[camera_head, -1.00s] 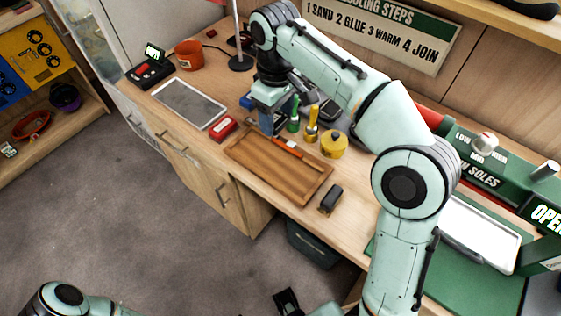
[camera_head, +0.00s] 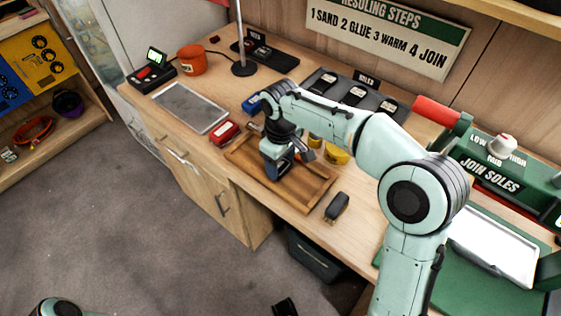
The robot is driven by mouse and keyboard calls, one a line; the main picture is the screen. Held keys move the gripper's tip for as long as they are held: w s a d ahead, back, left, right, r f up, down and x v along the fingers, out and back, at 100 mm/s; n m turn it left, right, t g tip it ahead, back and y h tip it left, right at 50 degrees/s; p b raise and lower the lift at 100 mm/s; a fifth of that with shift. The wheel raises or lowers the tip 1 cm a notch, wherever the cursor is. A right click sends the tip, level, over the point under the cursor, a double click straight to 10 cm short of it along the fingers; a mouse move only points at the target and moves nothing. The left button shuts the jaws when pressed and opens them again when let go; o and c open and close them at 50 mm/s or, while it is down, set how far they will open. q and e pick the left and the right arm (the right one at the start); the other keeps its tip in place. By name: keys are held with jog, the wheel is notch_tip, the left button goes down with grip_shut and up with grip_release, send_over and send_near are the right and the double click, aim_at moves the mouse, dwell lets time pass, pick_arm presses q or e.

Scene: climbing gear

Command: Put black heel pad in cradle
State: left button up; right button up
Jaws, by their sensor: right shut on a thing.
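My right arm reaches in from the right. My right gripper (camera_head: 278,167) points down, low over the wooden tray (camera_head: 305,208). It is shut on a dark thing, mostly hidden by the fingers, so I cannot tell for sure that it is the black heel pad. A small dark block (camera_head: 337,207) lies on the bench right of the tray. A black rack (camera_head: 393,104) with several black pieces stands behind the arm. I cannot tell which thing is the cradle. A black tip at the bottom edge (camera_head: 285,308) may be my left gripper; its jaws are unclear.
A red box (camera_head: 224,132) and a grey tablet (camera_head: 190,107) lie left of the tray. A yellow pot (camera_head: 338,155) stands close behind it, partly hidden. A lamp pole (camera_head: 240,35) and an orange pot (camera_head: 192,60) stand farther back. A green press (camera_head: 492,160) stands right.

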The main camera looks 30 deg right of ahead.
aim_at(280, 165)
jog(key=o, duration=0.8)
jog(key=shift+f, duration=0.1)
notch_tip(280, 165, up, 12)
jog(key=p, duration=0.3)
jog(key=shift+r, duration=0.2)
